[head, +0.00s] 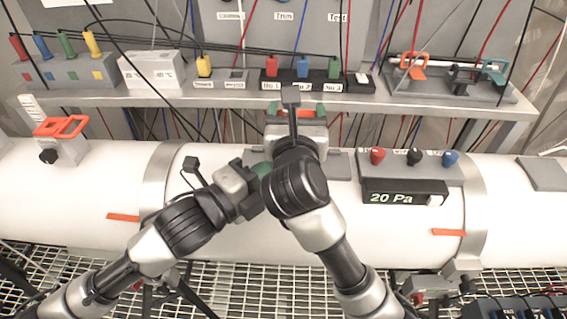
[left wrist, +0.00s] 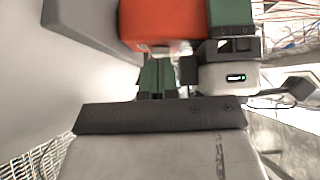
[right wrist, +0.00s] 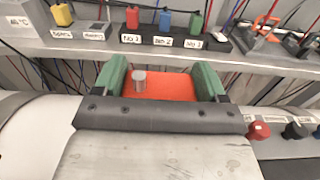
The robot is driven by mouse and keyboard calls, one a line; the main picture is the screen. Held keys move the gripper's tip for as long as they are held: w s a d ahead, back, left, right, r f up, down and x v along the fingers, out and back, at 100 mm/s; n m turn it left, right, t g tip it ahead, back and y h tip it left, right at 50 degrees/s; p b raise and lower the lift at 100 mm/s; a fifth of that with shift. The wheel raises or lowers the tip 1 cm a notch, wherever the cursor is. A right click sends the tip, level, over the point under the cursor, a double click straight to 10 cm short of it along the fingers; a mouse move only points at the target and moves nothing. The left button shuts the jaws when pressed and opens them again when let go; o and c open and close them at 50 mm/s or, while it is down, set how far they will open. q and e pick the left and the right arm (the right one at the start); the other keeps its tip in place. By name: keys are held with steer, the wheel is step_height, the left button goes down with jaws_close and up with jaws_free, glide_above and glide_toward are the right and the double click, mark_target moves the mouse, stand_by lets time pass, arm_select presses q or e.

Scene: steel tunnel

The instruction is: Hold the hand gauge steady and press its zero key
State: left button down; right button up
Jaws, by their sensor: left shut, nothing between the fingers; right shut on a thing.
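The orange hand gauge (right wrist: 178,86) is held between the green fingers of my right gripper (right wrist: 164,80). A short grey cylinder stands out from its face (right wrist: 139,80); I cannot tell whether this is the zero key. In the left wrist view the gauge (left wrist: 160,20) fills the top middle, close beyond my left gripper (left wrist: 157,64). The left gripper's green fingers are together and empty; I cannot tell if they touch the gauge. In the head view my right gripper (head: 296,112) is at the shelf's front, and the left gripper (head: 264,170) is partly hidden behind the right arm.
A grey shelf (head: 220,99) carries coloured plugs in blocks (head: 303,78). A large white pipe (head: 90,185) runs across below it. A 20 Pa display (head: 404,193) with red, black and blue knobs is to the right. An orange-handled valve (head: 60,130) is at left.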

arm_select(q)
steer(key=v, duration=0.7)
steer(key=shift+s+d, duration=0.25)
steer(key=shift+d, duration=0.05)
arm_select(e)
steer(key=shift+f, duration=0.15)
steer(key=shift+w+d, duration=0.1)
